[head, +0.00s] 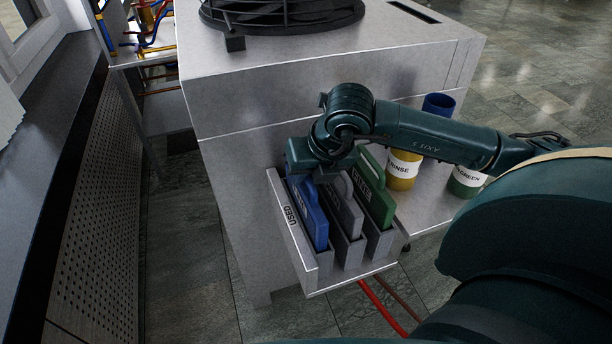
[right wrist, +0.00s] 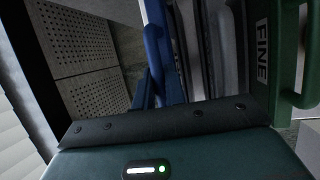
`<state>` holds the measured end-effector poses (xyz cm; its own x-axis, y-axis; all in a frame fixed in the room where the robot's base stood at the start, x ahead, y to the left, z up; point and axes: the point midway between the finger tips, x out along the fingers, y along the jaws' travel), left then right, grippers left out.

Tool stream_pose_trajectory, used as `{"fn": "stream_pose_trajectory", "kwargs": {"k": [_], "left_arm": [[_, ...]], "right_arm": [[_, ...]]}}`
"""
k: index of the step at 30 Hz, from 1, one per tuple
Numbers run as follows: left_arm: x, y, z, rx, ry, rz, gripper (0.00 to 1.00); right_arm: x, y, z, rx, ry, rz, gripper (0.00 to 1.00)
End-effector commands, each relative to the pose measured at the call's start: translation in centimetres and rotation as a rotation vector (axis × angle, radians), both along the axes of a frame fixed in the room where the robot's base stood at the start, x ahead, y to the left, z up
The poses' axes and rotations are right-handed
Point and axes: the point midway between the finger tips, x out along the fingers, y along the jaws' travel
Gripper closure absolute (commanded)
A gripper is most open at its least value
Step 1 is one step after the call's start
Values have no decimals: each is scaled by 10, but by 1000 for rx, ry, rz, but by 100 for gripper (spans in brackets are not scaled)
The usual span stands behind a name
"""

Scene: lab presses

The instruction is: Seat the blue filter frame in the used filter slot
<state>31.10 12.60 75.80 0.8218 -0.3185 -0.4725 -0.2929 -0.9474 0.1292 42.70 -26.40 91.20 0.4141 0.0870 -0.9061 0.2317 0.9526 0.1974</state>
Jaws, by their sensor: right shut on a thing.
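The blue filter frame (head: 311,218) stands upright at the leftmost slot of the filter rack, whose side wall reads USED (head: 291,219). Its lower edge is hidden by the slot walls, so I cannot tell how deep it sits. My right gripper (head: 309,174) is at the top far end of the blue frame, shut on it; the fingers are mostly hidden by the wrist. In the right wrist view the blue frame (right wrist: 157,45) rises just beyond the gripper body. My left gripper is not in view.
A grey filter frame (head: 344,208) and a green filter frame (head: 378,193) stand in the neighbouring slots, close on the right. Yellow (head: 403,170) and green (head: 465,181) labelled containers stand on a side shelf. The metal cabinet (head: 240,165) is right behind the rack.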

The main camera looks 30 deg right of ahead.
Motion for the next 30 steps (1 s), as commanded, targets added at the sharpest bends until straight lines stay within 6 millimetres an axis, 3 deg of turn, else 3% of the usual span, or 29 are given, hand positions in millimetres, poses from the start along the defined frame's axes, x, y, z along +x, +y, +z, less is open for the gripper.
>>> {"fn": "stream_pose_trajectory", "kwargs": {"k": [12, 13, 20, 30], "left_arm": [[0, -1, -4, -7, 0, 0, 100], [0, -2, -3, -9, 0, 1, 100], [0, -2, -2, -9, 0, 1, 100], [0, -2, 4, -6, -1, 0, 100]], "right_arm": [[0, 0, -9, 0, -2, 0, 100], [0, 0, -8, 0, -1, 0, 86], [0, 0, -7, 0, -1, 0, 67], [0, 0, -3, 0, -1, 0, 66]]}}
